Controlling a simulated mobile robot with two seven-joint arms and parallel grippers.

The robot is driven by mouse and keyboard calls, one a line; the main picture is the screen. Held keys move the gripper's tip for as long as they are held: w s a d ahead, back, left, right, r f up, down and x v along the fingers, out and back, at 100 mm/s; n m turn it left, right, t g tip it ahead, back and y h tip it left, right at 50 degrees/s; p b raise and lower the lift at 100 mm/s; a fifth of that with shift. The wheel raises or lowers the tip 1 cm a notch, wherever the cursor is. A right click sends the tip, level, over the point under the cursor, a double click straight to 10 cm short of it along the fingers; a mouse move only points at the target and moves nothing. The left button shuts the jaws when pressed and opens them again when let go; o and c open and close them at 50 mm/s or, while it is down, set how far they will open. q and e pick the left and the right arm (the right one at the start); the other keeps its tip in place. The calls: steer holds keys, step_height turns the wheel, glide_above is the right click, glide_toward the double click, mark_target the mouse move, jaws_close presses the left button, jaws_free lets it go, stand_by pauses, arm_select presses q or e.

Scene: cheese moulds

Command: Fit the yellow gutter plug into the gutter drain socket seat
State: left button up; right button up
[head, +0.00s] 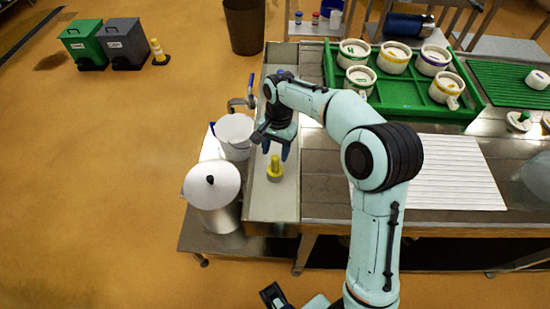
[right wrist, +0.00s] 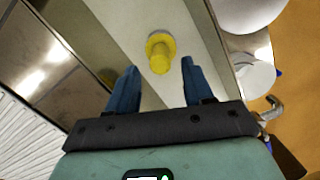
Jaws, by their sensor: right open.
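The yellow gutter plug (head: 275,165) stands in the steel gutter (head: 262,205) near its front end, stem up above a wider base. In the right wrist view the plug (right wrist: 160,52) is beyond the fingertips, between their lines. My right gripper (head: 276,152) is open and empty, its blue fingers just behind the plug in the head view and apart from it. The same fingers show in the right wrist view (right wrist: 157,78). I cannot make out the drain socket seat, nor tell what lies under the plug. A dark part at the bottom edge may be my left gripper (head: 272,294).
A lidded white pot (head: 212,187) and a white bucket (head: 234,130) stand left of the gutter, by a tap (head: 243,103). To the right are a ribbed white mat (head: 455,170) and a green tray (head: 375,108) of round moulds. The gutter floor around the plug looks clear.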

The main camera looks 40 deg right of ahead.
steer(key=r, duration=0.4)
steer(key=r+p, duration=0.1)
steer(key=r, duration=0.1)
steer(key=shift+w+d, duration=0.15)
steer(key=shift+d, duration=0.2)
steer(key=shift+f, duration=0.1)
